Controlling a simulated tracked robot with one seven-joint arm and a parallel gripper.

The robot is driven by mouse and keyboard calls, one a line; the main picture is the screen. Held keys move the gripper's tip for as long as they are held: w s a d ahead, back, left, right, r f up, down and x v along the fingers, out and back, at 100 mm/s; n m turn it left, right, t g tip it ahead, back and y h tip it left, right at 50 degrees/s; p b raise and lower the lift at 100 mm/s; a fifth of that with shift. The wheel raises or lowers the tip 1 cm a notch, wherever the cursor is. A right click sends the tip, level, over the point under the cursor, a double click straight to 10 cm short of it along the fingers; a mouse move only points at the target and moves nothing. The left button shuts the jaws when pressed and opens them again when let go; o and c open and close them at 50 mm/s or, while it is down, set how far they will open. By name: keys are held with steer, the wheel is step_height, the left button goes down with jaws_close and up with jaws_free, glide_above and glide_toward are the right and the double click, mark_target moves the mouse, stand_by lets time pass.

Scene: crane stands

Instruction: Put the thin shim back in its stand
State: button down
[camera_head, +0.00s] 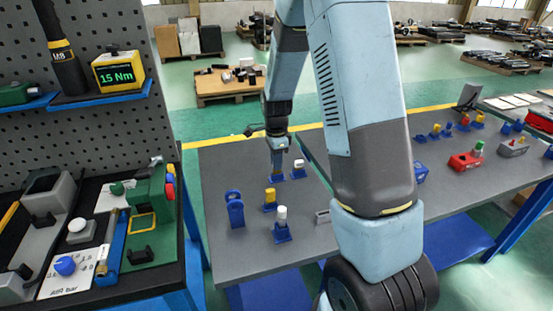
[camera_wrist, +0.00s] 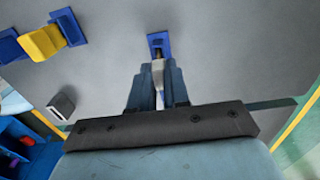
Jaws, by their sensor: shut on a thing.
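My gripper (camera_wrist: 158,72) points down over the grey table and is shut on a small pale piece (camera_wrist: 158,78), which seems to be the thin shim. The fingers hide most of it, and its thickness cannot be judged. A blue stand (camera_wrist: 159,40) lies just past the fingertips in the wrist view. The piece's lower end is close to the stand; I cannot tell whether it touches or sits in it. In the head view my gripper (camera_head: 278,148) is above a small blue base (camera_head: 277,177), and the held piece is too small to make out.
A blue stand with a white-topped piece (camera_head: 299,164) is just right of my gripper. A yellow piece (camera_head: 270,197), a white-topped piece (camera_head: 282,214) and a blue ringed stand (camera_head: 235,207) are nearer. The wrist view shows a yellow block (camera_wrist: 45,42) at upper left.

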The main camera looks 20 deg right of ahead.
steer(key=shift+f, duration=0.55)
steer(key=c, duration=1)
jaws_free()
steer(key=shift+r, duration=2.5)
step_height(320, 180, up, 13)
steer(key=s+r+n+t, duration=0.3)
steer(key=s+r+n, duration=0.6)
steer(key=s, duration=0.4)
steer(key=s+r+n+t, duration=0.1)
steer(key=s+n, duration=0.2)
steer(key=s, duration=0.2)
steer(key=s+r+n, duration=0.1)
steer(key=s+n, duration=0.2)
steer(key=s, duration=0.2)
steer(key=s+d+r+n+t, duration=0.1)
steer(key=s+n, duration=0.2)
steer(key=s, duration=0.2)
steer(key=shift+s+t, duration=0.1)
steer(key=shift+t, duration=0.2)
